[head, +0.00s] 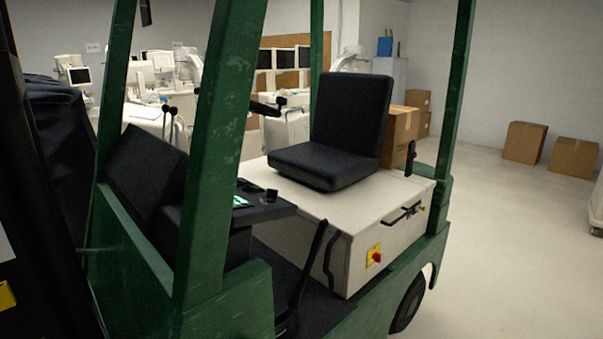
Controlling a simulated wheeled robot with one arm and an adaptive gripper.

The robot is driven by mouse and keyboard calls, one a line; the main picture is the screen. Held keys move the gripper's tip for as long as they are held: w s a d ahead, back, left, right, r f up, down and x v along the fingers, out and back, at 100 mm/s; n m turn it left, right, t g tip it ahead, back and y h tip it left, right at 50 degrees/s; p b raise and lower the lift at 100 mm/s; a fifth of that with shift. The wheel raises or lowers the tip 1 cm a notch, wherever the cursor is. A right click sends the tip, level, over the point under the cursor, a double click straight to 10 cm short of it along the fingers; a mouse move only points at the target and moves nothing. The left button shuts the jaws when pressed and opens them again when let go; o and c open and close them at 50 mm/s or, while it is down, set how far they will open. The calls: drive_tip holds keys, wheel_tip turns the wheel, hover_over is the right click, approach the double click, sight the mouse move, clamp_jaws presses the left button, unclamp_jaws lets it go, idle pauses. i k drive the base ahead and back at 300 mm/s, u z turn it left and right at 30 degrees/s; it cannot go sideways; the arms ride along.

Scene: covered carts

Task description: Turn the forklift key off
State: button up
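The green forklift (232,140) fills the middle of the head view, seen from its side. A red rotary knob on a yellow plate (374,254) sits on the side of the cream body (345,222) below the seat. A black dashboard (255,208) with a small lit greenish display (239,202) lies left of the seat. A small dark piece (271,194) stands on the dashboard; I cannot tell if it is the key. No key can be clearly made out, nor whether it is on or off. My gripper is not in view.
The black seat (340,130), green posts and a black lever (315,262) stand around the dashboard. A black handle (405,212) is on the body's side. Cardboard boxes (524,142) are by the back wall. Floor at right (500,240) is clear. Pale equipment stands behind.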

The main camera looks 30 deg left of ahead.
sight(271, 196)
drive_tip(key=i, duration=2.65)
drive_tip(key=u, duration=4.15)
